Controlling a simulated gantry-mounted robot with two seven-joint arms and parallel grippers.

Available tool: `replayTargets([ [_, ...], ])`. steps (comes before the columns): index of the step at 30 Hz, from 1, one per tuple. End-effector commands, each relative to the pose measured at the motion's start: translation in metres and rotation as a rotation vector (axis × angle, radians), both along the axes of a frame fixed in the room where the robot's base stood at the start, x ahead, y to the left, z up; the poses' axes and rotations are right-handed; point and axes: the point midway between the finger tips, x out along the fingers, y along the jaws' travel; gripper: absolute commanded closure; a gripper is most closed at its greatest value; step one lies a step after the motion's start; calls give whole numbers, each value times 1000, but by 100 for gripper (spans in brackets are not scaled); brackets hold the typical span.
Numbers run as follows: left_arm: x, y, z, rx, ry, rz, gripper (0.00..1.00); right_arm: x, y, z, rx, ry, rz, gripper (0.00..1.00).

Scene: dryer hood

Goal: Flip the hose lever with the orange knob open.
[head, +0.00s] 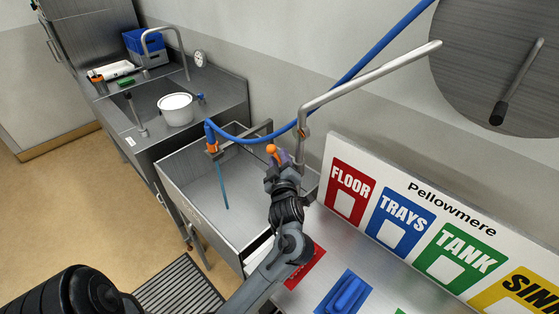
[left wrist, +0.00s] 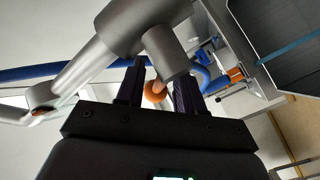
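The orange knob (head: 271,149) of the hose lever shows at the tip of my left gripper (head: 279,162) in the head view. My gripper hides most of the lever there. In the left wrist view the orange knob (left wrist: 155,92) lies between the two dark fingers of my left gripper (left wrist: 160,90), which stand apart. A thick grey pipe (left wrist: 125,25) crosses just above them. I cannot tell whether either finger touches the knob. A blue hose (head: 255,132) runs past the lever to an orange-collared nozzle (head: 212,146) over the sink. My right gripper is not in view.
A bent steel pipe (head: 368,75) rises right beside my left gripper. A steel sink basin (head: 196,181) lies to its left. A white pot (head: 175,109) stands on the far counter.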

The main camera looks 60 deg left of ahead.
Motion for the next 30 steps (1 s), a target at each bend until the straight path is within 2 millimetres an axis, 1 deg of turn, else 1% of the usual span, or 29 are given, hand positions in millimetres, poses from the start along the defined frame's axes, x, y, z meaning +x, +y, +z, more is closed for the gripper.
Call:
replayTargets([
  [1, 0, 0, 0, 0, 0, 0, 63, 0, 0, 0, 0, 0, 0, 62],
  [6, 0, 0, 0, 0, 0, 0, 89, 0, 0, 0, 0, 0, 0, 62],
  [8, 0, 0, 0, 0, 0, 0, 98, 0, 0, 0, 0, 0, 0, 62],
  [9, 0, 0, 0, 1, 0, -1, 100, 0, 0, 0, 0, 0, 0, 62],
  [22, 0, -1, 0, 18, 3, 0, 100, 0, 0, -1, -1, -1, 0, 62],
  [26, 0, -2, 1, 60, 13, -1, 100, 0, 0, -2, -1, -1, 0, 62],
  [30, 1, -5, 3, 137, 29, -1, 100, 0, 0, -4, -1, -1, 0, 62],
])
